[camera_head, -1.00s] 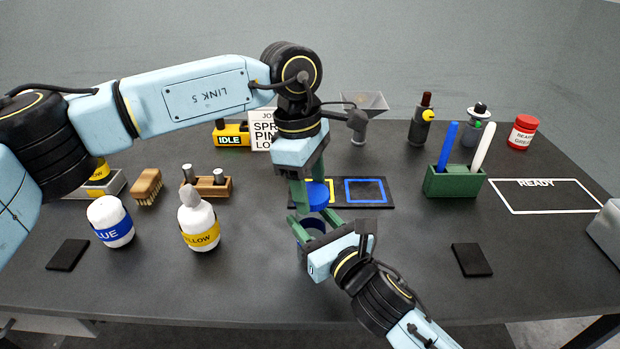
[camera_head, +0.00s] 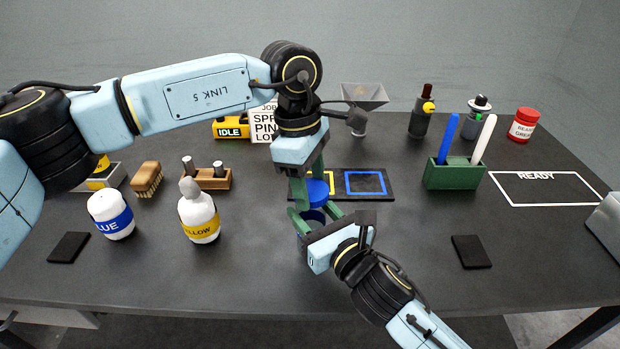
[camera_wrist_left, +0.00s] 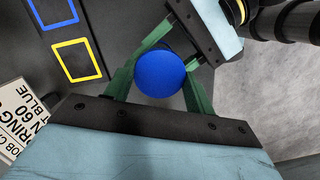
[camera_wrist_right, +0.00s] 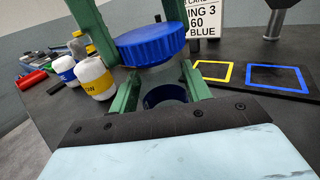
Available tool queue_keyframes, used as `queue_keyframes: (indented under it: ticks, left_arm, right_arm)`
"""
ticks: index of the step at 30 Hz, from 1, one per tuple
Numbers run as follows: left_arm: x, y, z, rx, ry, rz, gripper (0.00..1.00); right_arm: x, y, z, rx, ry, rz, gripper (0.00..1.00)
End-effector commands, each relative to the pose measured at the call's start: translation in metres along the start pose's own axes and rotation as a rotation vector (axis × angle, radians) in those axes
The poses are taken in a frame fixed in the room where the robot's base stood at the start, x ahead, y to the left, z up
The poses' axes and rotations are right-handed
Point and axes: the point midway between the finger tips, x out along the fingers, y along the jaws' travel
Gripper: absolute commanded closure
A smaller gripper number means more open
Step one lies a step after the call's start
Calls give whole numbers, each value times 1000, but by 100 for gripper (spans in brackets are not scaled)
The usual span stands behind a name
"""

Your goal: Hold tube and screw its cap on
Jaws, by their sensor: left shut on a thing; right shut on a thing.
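My left gripper (camera_head: 313,192) comes down from above, shut on the round blue cap (camera_head: 319,191), with its green fingers on either side. The cap shows as a ribbed blue disc in the right wrist view (camera_wrist_right: 151,44), and its top faces the left wrist camera (camera_wrist_left: 160,72). My right gripper (camera_head: 318,222) is below, shut on the tube (camera_head: 311,215). The tube's dark blue open mouth shows between the green fingers in the right wrist view (camera_wrist_right: 166,94). The cap is above the mouth with a visible gap, roughly over it. The tube's lower body is mostly hidden.
A blue-labelled bottle (camera_head: 111,216) and a yellow-labelled bottle (camera_head: 199,214) stand at left. Behind the grippers lies a dark mat (camera_head: 393,184) with yellow and blue squares. A green pen holder (camera_head: 453,174) stands at right. The front table is largely clear.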

Motion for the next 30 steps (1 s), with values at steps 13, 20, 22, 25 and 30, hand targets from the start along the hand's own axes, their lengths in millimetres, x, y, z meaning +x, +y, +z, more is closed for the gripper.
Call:
queue_keyframes:
  ticks: [13, 20, 22, 25, 30]
  left_arm:
    - [5, 0, -1, 102, 2, -17, 67]
    - [5, 1, 0, 497, 2, -78, 67]
    - [5, 2, 0, 626, 3, -98, 67]
    - [5, 2, 0, 813, 3, -127, 67]
    - [5, 2, 1, 1138, 3, -177, 67]
  right_arm:
    - [0, 0, 0, 0, 1, 0, 100]
    - [0, 0, 0, 0, 1, 0, 100]
    - [0, 0, 0, 0, 1, 0, 100]
    - [0, 0, 0, 0, 1, 0, 100]
    - [0, 0, 0, 0, 1, 0, 100]
